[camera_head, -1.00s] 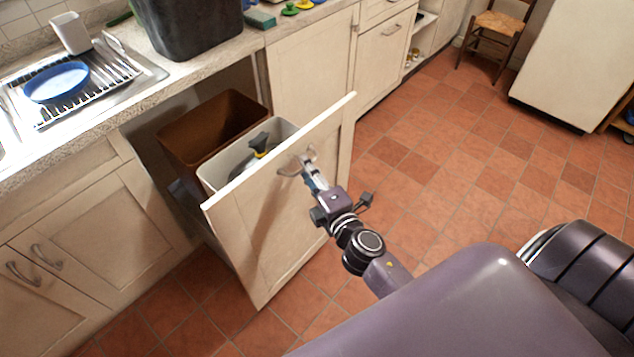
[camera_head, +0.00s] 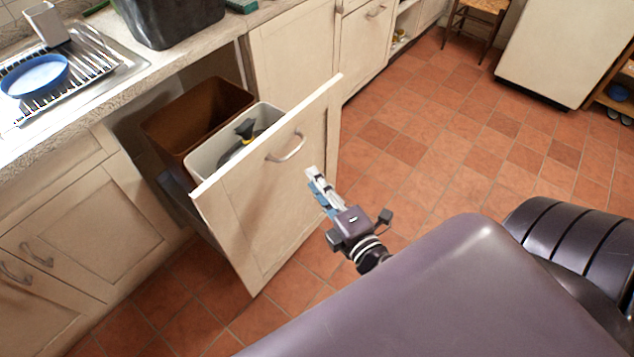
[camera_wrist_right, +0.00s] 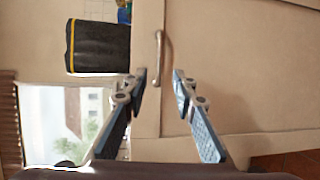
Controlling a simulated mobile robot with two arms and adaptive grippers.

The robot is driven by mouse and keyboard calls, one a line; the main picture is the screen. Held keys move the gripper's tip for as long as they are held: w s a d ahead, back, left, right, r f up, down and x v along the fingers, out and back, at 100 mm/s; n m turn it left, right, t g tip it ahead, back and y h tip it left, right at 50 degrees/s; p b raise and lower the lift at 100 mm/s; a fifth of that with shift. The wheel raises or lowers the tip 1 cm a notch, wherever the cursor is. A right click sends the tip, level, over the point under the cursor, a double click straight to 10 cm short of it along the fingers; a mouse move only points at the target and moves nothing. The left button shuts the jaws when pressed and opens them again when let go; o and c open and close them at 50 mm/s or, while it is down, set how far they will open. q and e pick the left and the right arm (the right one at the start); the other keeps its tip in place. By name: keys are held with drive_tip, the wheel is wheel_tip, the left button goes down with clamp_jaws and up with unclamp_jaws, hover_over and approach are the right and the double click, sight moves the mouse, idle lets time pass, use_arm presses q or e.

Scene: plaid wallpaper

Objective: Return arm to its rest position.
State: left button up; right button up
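My right gripper (camera_head: 313,175) is in front of the pulled-out bin drawer (camera_head: 257,212), to the lower right of its metal handle (camera_head: 286,147), and looks clear of it. In the right wrist view, its two blue-padded fingers (camera_wrist_right: 160,80) are apart with nothing gripped between them. A curved handle (camera_wrist_right: 159,56) shows beyond the fingertips on a pale cabinet front. My left gripper is in neither view.
The open drawer holds a brown bin (camera_head: 198,118) and a white bin (camera_head: 205,158) with a dark and yellow object (camera_head: 243,130) inside. A sink counter (camera_head: 85,107) is at left. Tiled floor (camera_head: 445,140) at right is clear up to a chair (camera_head: 478,12) and a white appliance (camera_head: 552,50).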

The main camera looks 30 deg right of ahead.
drive_tip(key=s+a+f+m+g, duration=0.1)
drive_tip(key=s+f+m+g, duration=0.15)
drive_tip(key=f, duration=0.75)
drive_tip(key=s+a+f+m+g, duration=0.2)
drive_tip(key=s+f+m, duration=0.1)
drive_tip(key=f, duration=0.7)
drive_tip(key=s+a+f+m+g, duration=0.1)
drive_tip(key=s+f+m+g, duration=0.15)
drive_tip(key=f, duration=0.85)
drive_tip(key=s+d+f+m+g, duration=0.1)
drive_tip(key=s+f+m+g, duration=0.2)
drive_tip(key=s+f, duration=0.7)
drive_tip(key=s+d+f+m+g, duration=0.1)
drive_tip(key=s+f+m+g, duration=0.3)
drive_tip(key=s+f, duration=0.6)
drive_tip(key=s+g, duration=0.1)
drive_tip(key=s, duration=0.7)
drive_tip(key=shift+s+d+g+y+p, duration=0.15)
drive_tip(key=shift+d+g+y+p, duration=0.15)
drive_tip(key=shift+g+y, duration=0.1)
drive_tip(key=shift+r, duration=0.1)
